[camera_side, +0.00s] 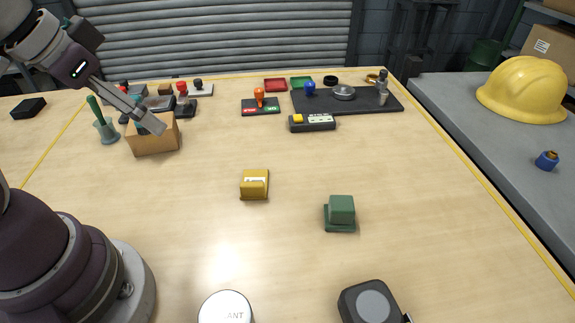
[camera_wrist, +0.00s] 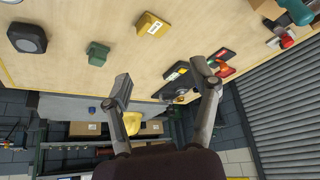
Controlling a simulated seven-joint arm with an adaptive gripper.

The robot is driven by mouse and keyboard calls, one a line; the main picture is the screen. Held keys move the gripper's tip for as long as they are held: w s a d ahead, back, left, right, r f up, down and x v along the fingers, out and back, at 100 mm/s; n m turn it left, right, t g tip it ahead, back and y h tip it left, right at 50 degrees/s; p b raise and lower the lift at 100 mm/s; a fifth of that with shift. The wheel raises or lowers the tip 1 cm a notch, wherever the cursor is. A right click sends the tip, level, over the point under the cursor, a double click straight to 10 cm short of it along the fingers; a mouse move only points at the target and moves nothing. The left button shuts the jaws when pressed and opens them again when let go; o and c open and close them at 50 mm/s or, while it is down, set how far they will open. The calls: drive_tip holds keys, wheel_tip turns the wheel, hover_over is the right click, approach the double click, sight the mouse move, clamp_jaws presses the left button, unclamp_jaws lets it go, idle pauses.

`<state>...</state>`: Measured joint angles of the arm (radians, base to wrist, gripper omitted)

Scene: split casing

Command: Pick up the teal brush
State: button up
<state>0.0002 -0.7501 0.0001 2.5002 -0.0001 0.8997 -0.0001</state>
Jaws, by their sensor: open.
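A yellow block (camera_side: 254,186), a green block (camera_side: 340,213) and a dark round-faced device (camera_side: 370,302) stand on the open table. A black tray (camera_side: 385,100) with small parts is at the back. Several stamps and small items crowd behind the box. The middle of the table is mostly clear.

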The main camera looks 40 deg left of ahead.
drive_tip(key=shift+c, duration=0.4)
drive_tip(key=w+a+f+n+g+y, duration=0.1)
drive_tip(key=w+a+n+g+y, duration=0.15)
drive_tip(key=a+n, duration=0.55)
drive_tip(key=w+a+f+n+g+y, duration=0.15)
drive_tip(key=w+a+n, duration=0.3)
drive_tip(key=a, duration=0.55)
drive_tip(key=shift+n, duration=0.55)
drive_tip(key=x, duration=0.5)
drive_tip(key=a+x, duration=0.1)
drive_tip(key=x, duration=0.4)
drive_tip(key=shift+r, duration=0.25)
drive_tip(key=shift+c, duration=0.3)
clamp_jaws()
